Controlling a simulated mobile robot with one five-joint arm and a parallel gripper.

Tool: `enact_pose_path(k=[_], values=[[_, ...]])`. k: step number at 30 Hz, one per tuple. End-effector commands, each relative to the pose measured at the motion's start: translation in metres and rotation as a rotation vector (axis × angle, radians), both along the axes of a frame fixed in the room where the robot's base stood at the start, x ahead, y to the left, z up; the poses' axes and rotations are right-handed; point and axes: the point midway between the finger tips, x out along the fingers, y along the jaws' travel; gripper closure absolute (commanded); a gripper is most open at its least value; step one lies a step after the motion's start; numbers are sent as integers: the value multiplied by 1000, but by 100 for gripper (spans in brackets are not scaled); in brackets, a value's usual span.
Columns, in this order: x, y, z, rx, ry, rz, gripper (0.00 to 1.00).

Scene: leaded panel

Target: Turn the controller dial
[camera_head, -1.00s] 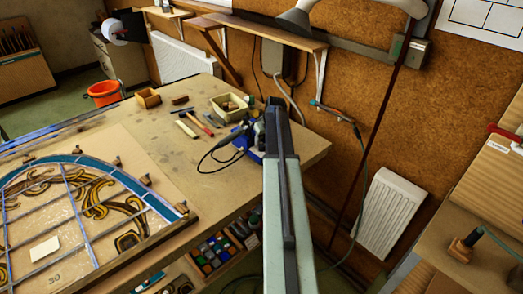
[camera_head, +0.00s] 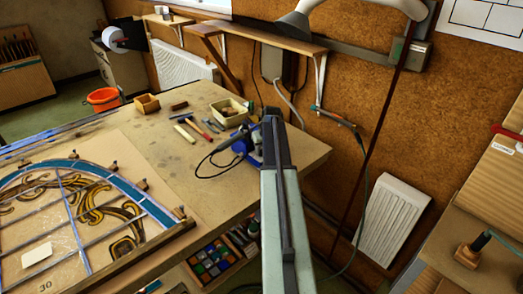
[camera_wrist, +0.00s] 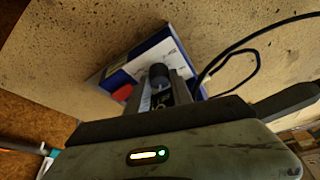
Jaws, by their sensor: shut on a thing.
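The controller is a blue and white box on the bench. In the head view its blue body (camera_head: 240,146) shows beside my arm, which partly hides it. In the wrist view the controller (camera_wrist: 120,76) lies just beyond my gripper, its dark round dial (camera_wrist: 159,72) facing me. My gripper (camera_wrist: 162,86) has its two fingers closed on either side of the dial. A red part (camera_wrist: 122,93) shows on the controller left of the dial. In the head view my arm hides the dial and the fingertips.
The bench (camera_head: 150,150) holds a leaded panel (camera_head: 90,215) at left, with hand tools and a small tray (camera_head: 230,112) behind. A black cable (camera_wrist: 245,50) curves right of the controller. A corkboard wall (camera_head: 340,110) rises behind the bench's right end.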

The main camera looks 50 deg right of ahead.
Motion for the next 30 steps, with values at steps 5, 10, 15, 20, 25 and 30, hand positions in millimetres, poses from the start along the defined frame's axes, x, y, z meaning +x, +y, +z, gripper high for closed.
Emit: enact_pose_path(k=[5,10,15,20,25,30], values=[[1,0,0,-3,-1,-96,100],[1,0,0,-5,-2,-217,100],[3,0,1,-4,-3,-327,100],[3,0,1,-5,-4,-408,100],[3,0,1,-5,-5,-461,100],[3,0,1,-6,-4,-481,100]])
